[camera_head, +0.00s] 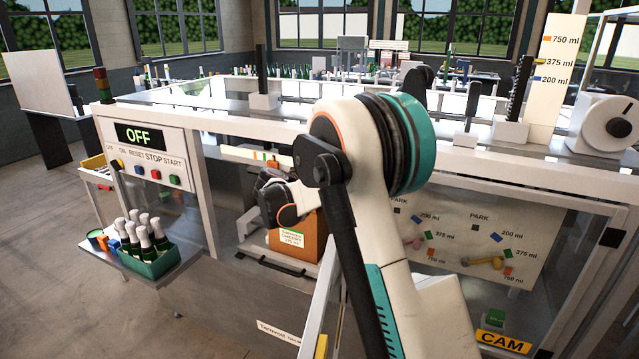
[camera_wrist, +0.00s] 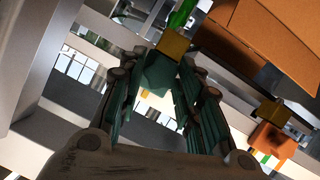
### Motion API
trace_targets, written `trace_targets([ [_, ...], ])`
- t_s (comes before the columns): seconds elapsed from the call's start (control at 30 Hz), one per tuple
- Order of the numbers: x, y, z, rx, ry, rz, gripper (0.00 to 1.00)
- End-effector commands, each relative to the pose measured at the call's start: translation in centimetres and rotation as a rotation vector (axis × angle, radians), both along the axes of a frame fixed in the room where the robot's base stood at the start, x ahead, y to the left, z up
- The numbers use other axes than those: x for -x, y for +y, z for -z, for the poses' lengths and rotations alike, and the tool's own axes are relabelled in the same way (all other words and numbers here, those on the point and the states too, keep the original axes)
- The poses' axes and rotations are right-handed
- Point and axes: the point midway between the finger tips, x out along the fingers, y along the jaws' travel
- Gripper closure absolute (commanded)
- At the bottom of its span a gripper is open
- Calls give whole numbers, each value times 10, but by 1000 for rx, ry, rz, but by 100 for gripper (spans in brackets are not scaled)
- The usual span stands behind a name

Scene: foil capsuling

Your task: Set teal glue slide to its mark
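In the wrist view a teal block (camera_wrist: 158,74), which looks like the teal glue slide, sits between the tips of my gripper's fingers (camera_wrist: 162,78). The fingers stand on either side of it. I cannot tell whether they press on it or leave a small gap. A brass-coloured block (camera_wrist: 173,43) and a green rod (camera_wrist: 182,12) are just beyond it. An orange slide (camera_wrist: 271,143) with its own brass block is at lower right. In the head view my gripper (camera_head: 278,200) is inside the machine opening, its fingertips hidden. A pale marked strip (camera_head: 240,154) shows behind it; the teal slide's mark is not clearly seen.
An orange-brown carton (camera_head: 300,240) is right beside my gripper and also fills the wrist view's upper right (camera_wrist: 265,40). The machine's white frame (camera_head: 205,190) borders the opening. A panel reads OFF (camera_head: 139,137). A green crate of bottles (camera_head: 150,265) stands at left.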

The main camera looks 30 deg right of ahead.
Motion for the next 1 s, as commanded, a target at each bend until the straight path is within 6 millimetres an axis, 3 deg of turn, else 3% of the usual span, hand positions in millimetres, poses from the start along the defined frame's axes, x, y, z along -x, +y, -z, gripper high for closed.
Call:
trace_targets([
  [0.03, 0, 0, 0, 0, 0, 0, 88],
  [0.1, 0, 0, 0, 0, 0, 0, 100],
  [0.3, -7, 5, 1, 0, 0, -2, 100],
  [0.7, -72, 56, 0, 1, -1, -3, 100],
  [1.0, -76, 59, -1, 1, -1, 0, 100],
])
